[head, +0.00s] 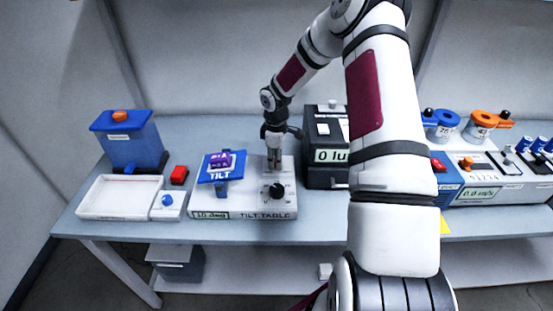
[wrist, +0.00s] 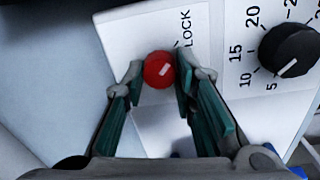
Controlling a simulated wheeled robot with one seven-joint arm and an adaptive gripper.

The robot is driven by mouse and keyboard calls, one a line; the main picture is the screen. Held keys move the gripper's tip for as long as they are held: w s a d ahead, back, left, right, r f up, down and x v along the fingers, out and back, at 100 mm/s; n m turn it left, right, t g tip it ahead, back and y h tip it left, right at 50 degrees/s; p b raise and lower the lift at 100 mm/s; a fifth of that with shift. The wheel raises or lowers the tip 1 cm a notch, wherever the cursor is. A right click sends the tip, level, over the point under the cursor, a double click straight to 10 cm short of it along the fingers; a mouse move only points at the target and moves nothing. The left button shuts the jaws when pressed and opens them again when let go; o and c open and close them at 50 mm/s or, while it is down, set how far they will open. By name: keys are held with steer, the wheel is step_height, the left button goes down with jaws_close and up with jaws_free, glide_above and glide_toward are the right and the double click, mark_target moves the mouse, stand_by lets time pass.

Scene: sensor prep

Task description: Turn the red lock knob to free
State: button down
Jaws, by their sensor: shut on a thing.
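The red lock knob (wrist: 159,70) shows in the wrist view on the white top of the tilt table, beside the printed word LOCK. A white mark runs across its face, slanting toward the upper right, roughly toward that word. My gripper (wrist: 157,77) has one fingertip on each side of the knob and is shut on it. In the head view my gripper (head: 274,162) points down at the back right of the tilt table (head: 240,204); the knob is hidden there by the fingers.
A black dial (wrist: 289,49) with a number scale sits close to the right of my gripper. The blue tilt plate (head: 212,176) carries a purple block to the left. A dark box (head: 322,173) stands close on the right. A white tray (head: 120,197) lies farther left.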

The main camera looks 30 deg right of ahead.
steer(key=shift+m, duration=0.3)
steer(key=m+b, duration=0.1)
steer(key=m, duration=0.2)
steer(key=shift+w+m, duration=0.1)
steer(key=shift+m, duration=0.3)
steer(key=m+b, duration=0.1)
steer(key=m, duration=0.3)
steer(key=shift+m+b, duration=0.3)
steer(key=shift+b, duration=0.05)
steer(key=m+b, duration=0.1)
steer(key=m, duration=0.3)
steer(key=shift+w+b, duration=0.1)
steer(key=shift+b, duration=0.3)
steer(key=shift+d+m+b, duration=0.1)
steer(key=shift+m+b, duration=0.75)
steer(key=shift+m, duration=1.55)
steer(key=c, duration=1.3)
jaws_free()
